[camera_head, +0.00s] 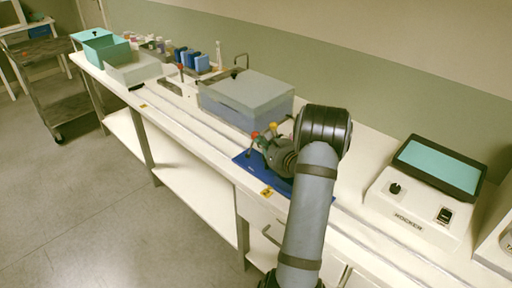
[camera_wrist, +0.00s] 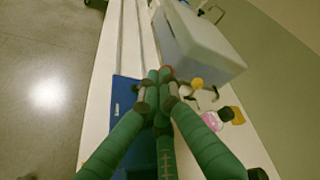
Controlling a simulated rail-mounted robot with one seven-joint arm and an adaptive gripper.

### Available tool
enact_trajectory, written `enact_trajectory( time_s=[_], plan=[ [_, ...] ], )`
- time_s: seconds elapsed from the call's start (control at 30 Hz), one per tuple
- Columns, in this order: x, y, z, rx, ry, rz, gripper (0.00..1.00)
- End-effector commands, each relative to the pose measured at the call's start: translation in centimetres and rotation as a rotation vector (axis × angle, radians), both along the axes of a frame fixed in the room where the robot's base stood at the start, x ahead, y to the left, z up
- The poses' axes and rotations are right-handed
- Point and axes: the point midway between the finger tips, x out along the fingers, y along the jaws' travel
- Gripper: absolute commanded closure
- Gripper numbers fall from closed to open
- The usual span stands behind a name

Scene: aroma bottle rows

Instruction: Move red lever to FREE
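A red knob (camera_head: 255,135), which I take for the red lever's end, shows at my gripper's tip in the head view. In the wrist view a sliver of the red knob (camera_wrist: 169,70) shows just beyond the fingertips; the lever's shaft and any FREE marking are hidden or too small to read. My gripper (camera_head: 262,143) is over the blue mat. Its green fingers (camera_wrist: 159,78) converge with their tips together, right at the red knob. I cannot tell whether they hold it. A yellow knob (camera_wrist: 197,83) stands right of the fingertips and also shows in the head view (camera_head: 273,126).
A grey box (camera_head: 246,97) stands close behind my gripper. The blue mat (camera_wrist: 122,95) lies under it. Another red-topped lever (camera_head: 180,67) stands farther left, near blue bottles (camera_head: 201,63). A white device with a teal screen (camera_head: 438,165) stands right.

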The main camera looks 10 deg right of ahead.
Motion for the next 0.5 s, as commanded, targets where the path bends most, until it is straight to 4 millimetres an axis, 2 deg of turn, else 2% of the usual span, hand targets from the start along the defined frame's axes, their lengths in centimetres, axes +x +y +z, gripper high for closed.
enact_trajectory(
  time_s=[0.03,0.1,0.2,0.3,0.5],
  plan=[
    [-0.1,-1.5,-1.1,0.038,0.014,-0.071,1.00],
    [-0.2,-3.4,-1.8,0.083,0.027,-0.152,1.00],
    [-0.5,-5.0,-2.6,0.110,0.042,-0.221,1.00],
    [-0.6,-5.7,-3.0,0.123,0.048,-0.252,1.00],
    [-0.6,-5.8,-2.9,0.125,0.049,-0.257,1.00]
  ],
)
